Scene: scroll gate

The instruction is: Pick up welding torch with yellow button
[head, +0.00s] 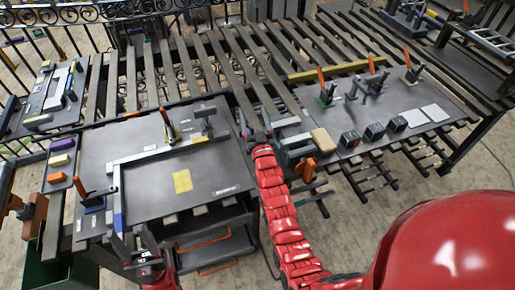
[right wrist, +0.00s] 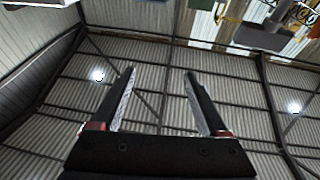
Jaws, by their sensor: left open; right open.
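Three small upright tools with orange handles stand on the right-hand dark table: one with a green part (head: 325,92), one with a purple part (head: 373,78) and one at the far right (head: 412,75). A similar orange-handled tool (head: 168,124) stands on the left-hand dark table. They are too small for me to tell which is the welding torch with a yellow button. My right gripper (head: 243,120) is open and empty between the two tables; its fingers (right wrist: 160,75) point towards the roof. My left gripper (head: 127,242) is open, low at the left table's front edge.
A grey L-shaped bar (head: 150,155) and a yellow note (head: 182,181) lie on the left table. Several dark cubes (head: 374,131), light plates (head: 435,112) and a long yellow bar (head: 328,71) are on the right table. A slatted bench (head: 205,65) runs behind.

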